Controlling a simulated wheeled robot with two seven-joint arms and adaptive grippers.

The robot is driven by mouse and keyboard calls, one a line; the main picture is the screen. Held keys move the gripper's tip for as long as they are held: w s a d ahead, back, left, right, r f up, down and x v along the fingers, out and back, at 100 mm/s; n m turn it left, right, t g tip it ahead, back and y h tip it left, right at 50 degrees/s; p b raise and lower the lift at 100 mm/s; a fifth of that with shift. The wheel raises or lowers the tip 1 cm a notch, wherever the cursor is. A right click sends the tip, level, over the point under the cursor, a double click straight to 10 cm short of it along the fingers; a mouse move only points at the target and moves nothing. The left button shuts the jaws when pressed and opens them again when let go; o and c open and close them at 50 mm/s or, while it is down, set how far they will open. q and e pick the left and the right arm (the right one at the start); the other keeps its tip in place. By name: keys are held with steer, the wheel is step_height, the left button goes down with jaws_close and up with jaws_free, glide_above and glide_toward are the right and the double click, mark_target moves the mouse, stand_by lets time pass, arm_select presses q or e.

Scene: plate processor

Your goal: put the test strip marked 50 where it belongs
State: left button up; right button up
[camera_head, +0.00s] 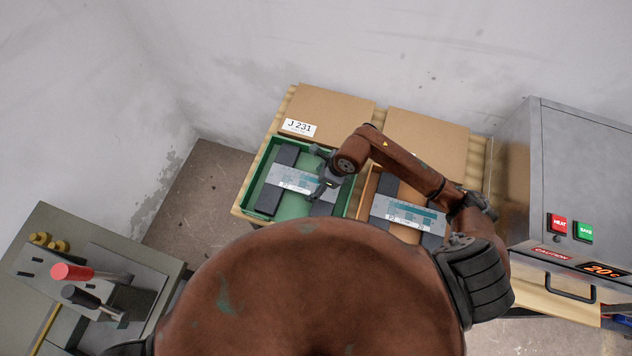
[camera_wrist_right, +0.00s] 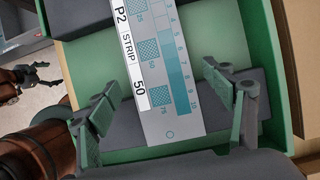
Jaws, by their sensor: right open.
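The strip marked "P2 STRIP 50" (camera_wrist_right: 150,70) lies across dark pads in the green tray (camera_head: 251,190); it also shows in the head view (camera_head: 290,179). My right gripper (camera_head: 322,190) is over the right part of this tray. In the right wrist view its two fingers (camera_wrist_right: 167,101) are open, one on each side of the strip, with gaps to both edges. A second strip (camera_head: 405,212) lies on dark pads in the orange tray (camera_head: 366,196) to the right, partly hidden by my right arm. At the wrist view's left edge, what looks like my left gripper (camera_wrist_right: 14,84) is small and unclear.
Two cardboard boxes stand behind the trays, the left one (camera_head: 330,112) labelled "J 231". A metal machine (camera_head: 580,170) with red and green buttons, a drawer handle and a display stands at right. A bench device with a red-knobbed lever (camera_head: 72,272) is at lower left.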

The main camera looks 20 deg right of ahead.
steer(key=shift+r, duration=0.1)
steer(key=b+v, duration=0.1)
steer(key=v, duration=1)
steer(key=shift+s+d+r, duration=0.2)
steer(key=shift+r, duration=0.15)
steer(key=shift+r, duration=0.1)
